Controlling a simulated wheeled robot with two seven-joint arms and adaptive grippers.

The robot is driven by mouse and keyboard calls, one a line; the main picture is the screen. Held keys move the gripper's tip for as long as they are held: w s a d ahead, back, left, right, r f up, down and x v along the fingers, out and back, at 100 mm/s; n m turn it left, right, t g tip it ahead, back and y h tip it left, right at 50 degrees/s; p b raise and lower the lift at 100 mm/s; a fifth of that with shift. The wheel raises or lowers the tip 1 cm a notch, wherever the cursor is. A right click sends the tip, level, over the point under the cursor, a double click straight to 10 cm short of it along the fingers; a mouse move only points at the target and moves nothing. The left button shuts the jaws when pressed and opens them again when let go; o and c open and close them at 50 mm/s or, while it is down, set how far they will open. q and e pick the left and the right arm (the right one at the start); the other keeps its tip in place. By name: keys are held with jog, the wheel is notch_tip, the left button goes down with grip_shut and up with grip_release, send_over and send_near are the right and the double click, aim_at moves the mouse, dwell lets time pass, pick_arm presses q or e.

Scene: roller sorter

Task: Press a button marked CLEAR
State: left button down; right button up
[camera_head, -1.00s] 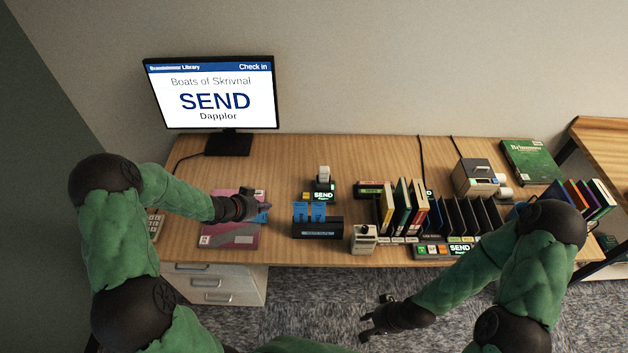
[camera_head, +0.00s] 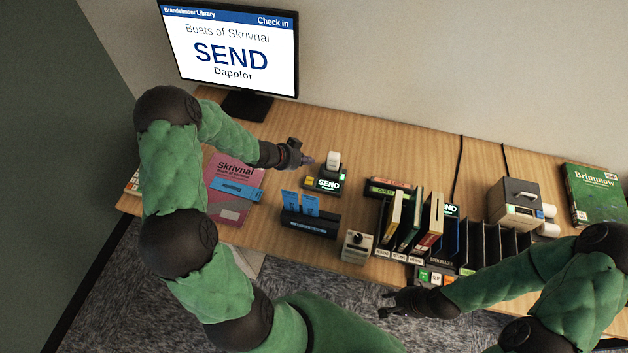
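No label reading CLEAR is legible in the head view. A small dark device (camera_head: 323,185) with a lit SEND display stands mid-desk; it has a yellowish patch at its left, a green one at its right and a white block behind. My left gripper (camera_head: 307,161) is just left of that block, above the desk; its fingers look together, with nothing clear between them. A button panel (camera_head: 437,277) with green, orange and red buttons sits at the front edge, partly hidden by my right arm. My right gripper (camera_head: 386,305) is open and empty, in front of the desk.
The monitor (camera_head: 230,48) shows SEND, Boats of Skrivnal, Dapplor. A pink book (camera_head: 228,210) with a blue slip lies at left. A dark slip holder (camera_head: 310,223), a grey stamp-like device (camera_head: 358,246), upright books (camera_head: 410,222) and a printer (camera_head: 514,202) crowd the desk.

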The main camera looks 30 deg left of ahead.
pick_arm(q)
jog(key=shift+s, duration=0.1)
jog(key=shift+f, duration=0.1)
jog(key=b, duration=0.8)
send_over(307, 181)
notch_tip(307, 181, down, 7)
jog(key=shift+d+f, duration=0.1)
jog(key=shift+f, duration=0.1)
jog(key=shift+f+b, duration=0.35)
jog(key=shift+f, duration=0.2)
jog(key=shift+f, duration=0.1)
dwell(0.7)
jog(key=shift+f, duration=0.35)
jog(key=shift+f+b, duration=0.35)
jog(key=shift+f, duration=0.1)
dwell(0.7)
jog(key=shift+r, duration=0.15)
jog(key=shift+r+p, duration=0.75)
jog(key=shift+p, duration=0.25)
